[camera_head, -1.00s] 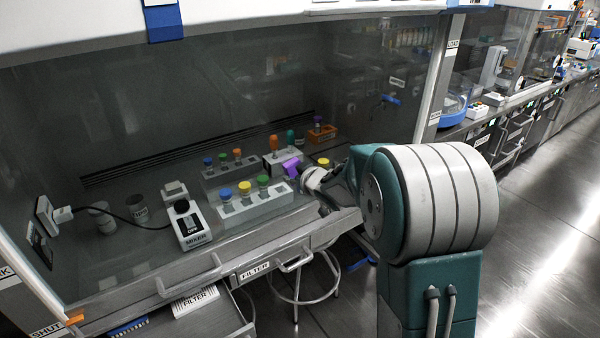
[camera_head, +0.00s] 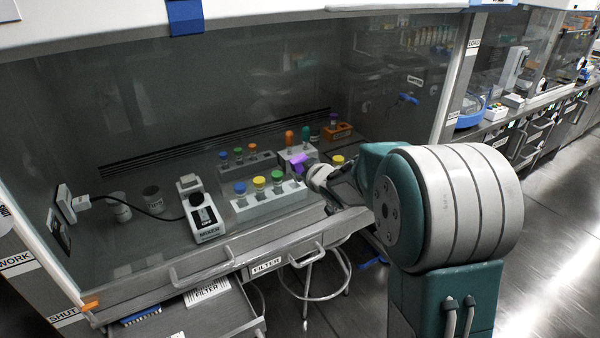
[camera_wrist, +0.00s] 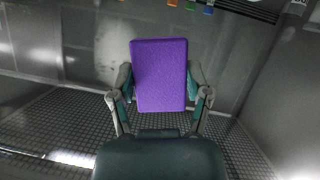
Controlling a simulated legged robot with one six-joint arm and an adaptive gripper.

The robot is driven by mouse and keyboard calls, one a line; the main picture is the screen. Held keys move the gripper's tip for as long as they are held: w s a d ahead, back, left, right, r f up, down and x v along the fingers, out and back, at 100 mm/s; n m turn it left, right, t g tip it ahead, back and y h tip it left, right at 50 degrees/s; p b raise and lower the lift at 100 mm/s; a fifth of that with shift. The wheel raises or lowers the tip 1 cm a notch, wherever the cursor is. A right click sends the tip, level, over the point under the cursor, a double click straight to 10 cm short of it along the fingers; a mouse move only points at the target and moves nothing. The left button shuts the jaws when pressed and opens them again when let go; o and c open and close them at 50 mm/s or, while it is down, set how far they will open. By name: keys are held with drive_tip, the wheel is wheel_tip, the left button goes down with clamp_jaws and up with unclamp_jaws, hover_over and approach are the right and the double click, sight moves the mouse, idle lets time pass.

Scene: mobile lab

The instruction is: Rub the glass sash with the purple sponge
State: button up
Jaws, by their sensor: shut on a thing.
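The purple sponge (camera_wrist: 160,75) is held upright between the two fingers of my gripper (camera_wrist: 160,92) in the wrist view. It also shows in the head view (camera_head: 299,163) as a small purple patch at my gripper (camera_head: 318,176), near the tube racks. The glass sash (camera_head: 130,130) is the large see-through pane across the front of the cabinet in the head view. Its label plate by the left edge reads WORK higher up and SHUT lower down, with an orange marker (camera_head: 90,306) near SHUT. I cannot tell whether the sponge touches the glass.
Inside the cabinet are a front rack (camera_head: 262,204) with colored caps, a mixer (camera_head: 203,213), a beaker (camera_head: 152,200) and a blue tap (camera_head: 408,98). A handled ledge and an open drawer (camera_head: 215,312) lie below. A stool (camera_head: 320,278) stands underneath. Floor to the right is clear.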

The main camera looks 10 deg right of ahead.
sight(329, 158)
drive_tip(key=shift+w+d, duration=0.45)
drive_tip(key=shift+d, duration=1.1)
drive_tip(key=shift+w+d, duration=0.5)
drive_tip(key=shift+d, duration=1.05)
drive_tip(key=shift+w+d, duration=0.45)
drive_tip(key=shift+d, duration=1.1)
drive_tip(key=shift+w+a, duration=0.1)
drive_tip(key=shift+a, duration=0.05)
drive_tip(key=shift+s+a, duration=0.55)
drive_tip(key=shift+a, duration=1.15)
drive_tip(key=shift+s+a, duration=0.55)
drive_tip(key=shift+a, duration=1.15)
drive_tip(key=shift+s+a, duration=0.55)
drive_tip(key=shift+a, duration=1.15)
drive_tip(key=s+d, duration=0.2)
drive_tip(key=s, duration=0.3)
drive_tip(key=shift+s, duration=0.4)
